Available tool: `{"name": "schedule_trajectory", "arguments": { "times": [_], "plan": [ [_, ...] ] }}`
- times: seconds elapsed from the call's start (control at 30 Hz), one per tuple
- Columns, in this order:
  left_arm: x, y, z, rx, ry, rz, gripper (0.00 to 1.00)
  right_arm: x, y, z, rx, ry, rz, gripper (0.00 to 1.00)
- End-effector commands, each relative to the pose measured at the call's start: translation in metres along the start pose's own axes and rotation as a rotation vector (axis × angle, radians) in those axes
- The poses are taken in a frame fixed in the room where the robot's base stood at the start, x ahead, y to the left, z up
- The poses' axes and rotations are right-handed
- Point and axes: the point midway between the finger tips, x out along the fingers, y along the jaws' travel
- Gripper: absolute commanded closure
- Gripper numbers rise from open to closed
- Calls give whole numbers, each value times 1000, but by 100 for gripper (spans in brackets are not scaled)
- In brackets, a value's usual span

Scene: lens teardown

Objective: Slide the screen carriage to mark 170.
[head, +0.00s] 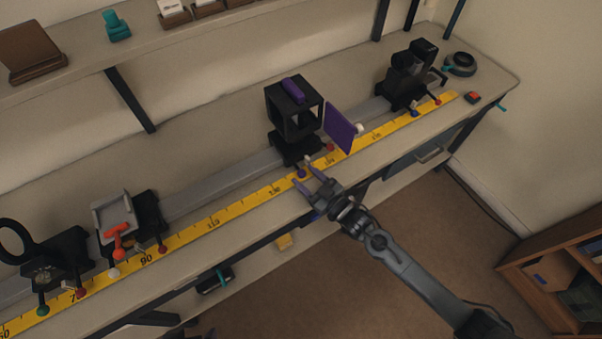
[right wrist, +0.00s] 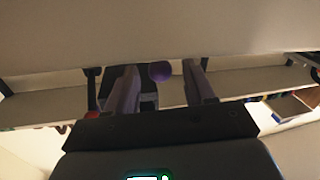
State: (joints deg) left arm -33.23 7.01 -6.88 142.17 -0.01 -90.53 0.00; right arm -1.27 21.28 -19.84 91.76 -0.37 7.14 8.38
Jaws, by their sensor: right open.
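A black carriage with a square open frame and a purple block on top (head: 293,107) stands on the grey rail (head: 225,187), a little past the 130 label. A purple panel (head: 341,128) stands at its right; I cannot tell how it is attached. A purple ball knob (head: 301,173) sits low at the carriage's front. My right gripper (head: 306,174) is open, with its purple-tinted fingers on either side of that knob. In the right wrist view the knob (right wrist: 160,71) shows between the fingers; contact is unclear. The yellow scale (head: 240,206) runs along the rail; its label near 170 (head: 376,135) is small.
A black carriage (head: 408,77) stands farther right on the rail. A carriage with a pale frame and orange part (head: 115,222) and a black ring carriage (head: 50,258) stand at left. The rail between the middle and right carriages looks clear. A shelf (head: 75,70) runs behind.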

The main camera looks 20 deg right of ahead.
Motion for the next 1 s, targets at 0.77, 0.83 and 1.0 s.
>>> {"name": "schedule_trajectory", "arguments": {
  "times": [0.77, 0.83, 1.0],
  "plan": [
    [5, 1, 1, -5, 0, 4, 0, 27, 0, 0, 1, 0, 0, 69],
    [5, 1, 2, -4, -1, 3, 0, 26, 0, 0, 1, 0, 0, 80],
    [5, 1, 2, -4, -1, 3, 0, 26, 0, 0, 1, 0, 0, 100]
  ]
}}
